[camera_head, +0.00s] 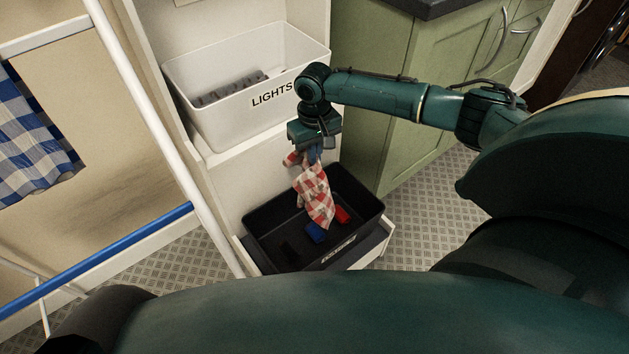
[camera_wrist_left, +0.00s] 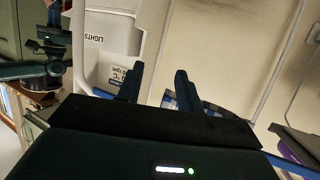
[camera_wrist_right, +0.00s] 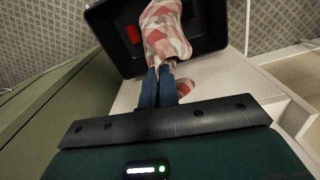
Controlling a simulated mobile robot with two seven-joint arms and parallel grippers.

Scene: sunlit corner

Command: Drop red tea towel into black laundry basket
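A red-and-white checked tea towel (camera_head: 313,194) hangs from my right gripper (camera_head: 314,154) in the head view. The gripper is shut on its upper end. The right wrist view shows the towel (camera_wrist_right: 165,30) bunched between the blue fingers (camera_wrist_right: 158,88). The black laundry basket (camera_head: 262,218) stands low on the shelf unit, and the towel hangs over it with its lower end at or inside the opening. The basket also shows in the right wrist view (camera_wrist_right: 208,25). My left gripper (camera_wrist_left: 158,82) is open and empty in the left wrist view; its fingers are apart.
Inside the basket lie a blue item (camera_head: 315,232), a red item (camera_head: 342,214) and a dark item. A white basket marked LIGHTS (camera_head: 215,115) stands on the shelf above. Green cabinets (camera_head: 420,90) are at right. A white-and-blue rack (camera_head: 150,100) with a blue checked cloth (camera_head: 35,140) is at left.

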